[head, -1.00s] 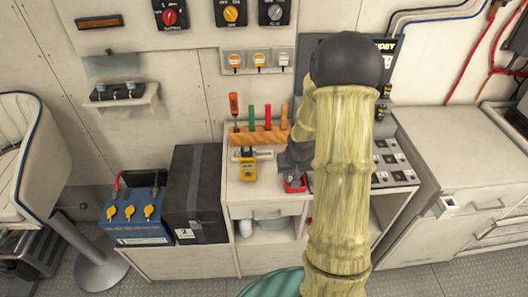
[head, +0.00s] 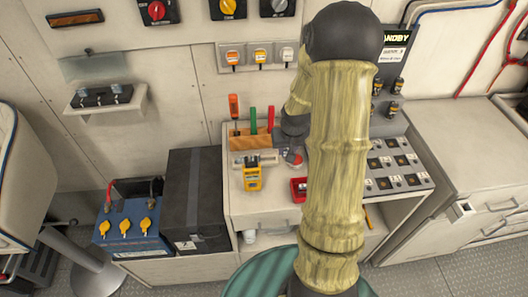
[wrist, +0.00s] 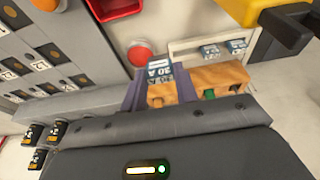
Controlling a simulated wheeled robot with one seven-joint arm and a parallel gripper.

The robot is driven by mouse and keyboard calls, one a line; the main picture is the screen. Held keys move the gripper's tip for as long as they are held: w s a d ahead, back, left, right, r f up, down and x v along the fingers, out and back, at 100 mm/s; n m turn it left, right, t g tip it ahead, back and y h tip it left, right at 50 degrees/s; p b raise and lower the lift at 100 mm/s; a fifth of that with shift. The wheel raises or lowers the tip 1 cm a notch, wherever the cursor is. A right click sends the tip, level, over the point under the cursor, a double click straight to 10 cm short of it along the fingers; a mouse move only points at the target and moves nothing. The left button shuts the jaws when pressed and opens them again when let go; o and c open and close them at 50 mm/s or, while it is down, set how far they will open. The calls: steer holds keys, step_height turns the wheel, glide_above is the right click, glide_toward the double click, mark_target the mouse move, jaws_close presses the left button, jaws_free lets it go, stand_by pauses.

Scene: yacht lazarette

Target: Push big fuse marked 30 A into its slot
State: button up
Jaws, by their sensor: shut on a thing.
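In the wrist view the big fuse (wrist: 158,72), blue and white and marked 30 A, sits between the purple-grey fingers of my gripper (wrist: 157,88), which are shut on it. Beyond it is a pale fuse strip (wrist: 184,55) with two smaller-looking blue-white fuses (wrist: 222,48) in its right part. The held fuse appears apart from the strip; its own slot cannot be clearly told. In the head view my gripper (head: 292,140) hangs over the back of the bench; the held fuse is hidden there. The strip (head: 268,157) shows partly behind the yellow meter.
A red button (wrist: 140,53) is close beside the held fuse. A red tray (head: 299,190) and yellow meter (head: 252,175) stand on the bench. A wooden tool rack (head: 250,140) stands behind. A sloped switch panel (head: 392,165) is at the right.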

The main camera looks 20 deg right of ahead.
steer(key=shift+w+d, duration=0.1)
steer(key=shift+w, duration=0.1)
steer(key=shift+s+f+p, duration=0.15)
steer(key=shift+s+f, duration=0.1)
steer(key=shift+f, duration=1.2)
steer(key=shift+s+f+p, duration=0.15)
steer(key=shift+s+f, duration=0.05)
steer(key=shift+f, duration=1.25)
steer(key=shift+d, duration=0.1)
